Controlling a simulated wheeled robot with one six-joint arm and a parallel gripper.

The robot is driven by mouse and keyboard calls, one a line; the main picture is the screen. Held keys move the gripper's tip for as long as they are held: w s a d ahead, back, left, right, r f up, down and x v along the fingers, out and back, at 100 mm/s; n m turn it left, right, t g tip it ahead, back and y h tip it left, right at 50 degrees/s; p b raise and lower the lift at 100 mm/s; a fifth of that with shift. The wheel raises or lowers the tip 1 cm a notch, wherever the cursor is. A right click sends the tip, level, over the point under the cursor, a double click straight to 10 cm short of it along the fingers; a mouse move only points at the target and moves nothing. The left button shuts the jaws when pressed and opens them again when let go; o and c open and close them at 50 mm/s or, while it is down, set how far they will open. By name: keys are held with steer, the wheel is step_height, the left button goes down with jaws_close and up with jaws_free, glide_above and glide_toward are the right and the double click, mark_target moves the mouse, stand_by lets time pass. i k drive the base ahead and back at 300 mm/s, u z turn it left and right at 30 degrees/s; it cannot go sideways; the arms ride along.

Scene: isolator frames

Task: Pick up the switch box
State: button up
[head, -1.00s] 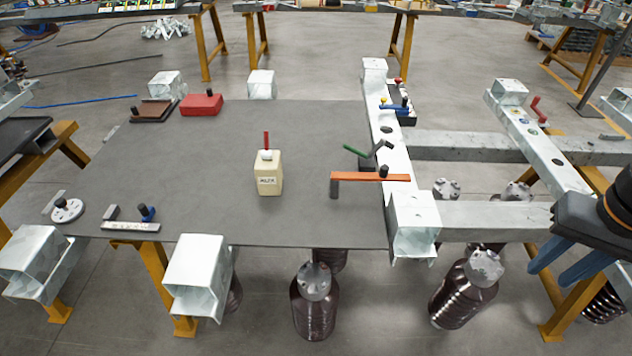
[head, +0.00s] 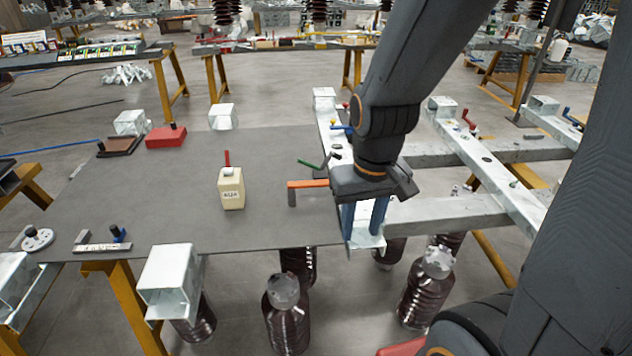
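My gripper (head: 364,222) points down at the right edge of the board, over the near end of the galvanized beam. Its two blue fingers are apart with nothing visible between them. It is well to the right of the switch box and not touching it.
An orange-handled part (head: 306,184) and a green lever (head: 309,163) lie between the box and my arm. A red block (head: 166,137) sits at the back left. A round white disc (head: 38,239) is at the front left. The grey board (head: 150,195) is mostly clear around the box.

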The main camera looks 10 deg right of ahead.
mark_target(232, 190)
steer(key=k, duration=0.5)
steer(key=z, duration=1.05)
steer(key=i, duration=0.7)
steer(key=u, duration=2.05)
steer(key=i, duration=0.5)
steer(key=z, duration=0.05)
